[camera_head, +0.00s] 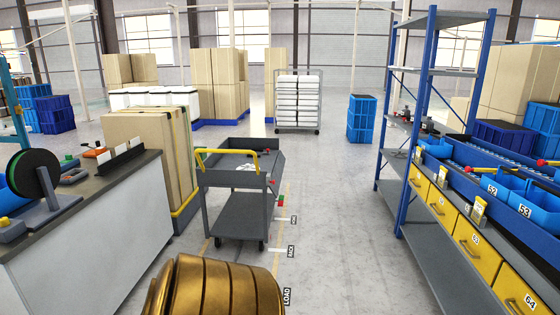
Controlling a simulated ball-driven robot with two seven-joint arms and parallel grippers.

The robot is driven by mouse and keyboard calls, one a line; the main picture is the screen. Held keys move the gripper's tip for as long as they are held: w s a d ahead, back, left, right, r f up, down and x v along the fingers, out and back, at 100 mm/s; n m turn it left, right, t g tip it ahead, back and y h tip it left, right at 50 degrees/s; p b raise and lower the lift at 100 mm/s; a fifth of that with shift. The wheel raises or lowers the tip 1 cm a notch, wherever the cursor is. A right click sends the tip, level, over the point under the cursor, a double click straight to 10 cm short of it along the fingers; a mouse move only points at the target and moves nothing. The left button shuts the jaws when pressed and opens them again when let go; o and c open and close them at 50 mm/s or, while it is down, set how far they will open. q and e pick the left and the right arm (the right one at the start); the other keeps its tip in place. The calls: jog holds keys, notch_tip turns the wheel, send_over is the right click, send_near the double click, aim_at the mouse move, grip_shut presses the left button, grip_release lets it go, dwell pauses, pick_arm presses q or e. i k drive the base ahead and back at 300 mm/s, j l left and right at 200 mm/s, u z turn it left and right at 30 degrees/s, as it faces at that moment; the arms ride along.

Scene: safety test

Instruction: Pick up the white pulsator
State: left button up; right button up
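I cannot make out the white pulsator with certainty. A small whitish item (246,167) lies in the top tray of the grey cart (233,226); it is too small to identify. Neither of my grippers is in view.
A grey counter (98,221) with a black reel (38,183) stands at the left. A blue-framed shelf (441,251) and yellow drawers (474,246) with blue bins (495,184) stand at the right. Floor is open between cart and shelf. A white-loaded rack (298,101) stands behind.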

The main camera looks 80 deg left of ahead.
aim_at(251, 167)
jog(key=u, duration=2.1)
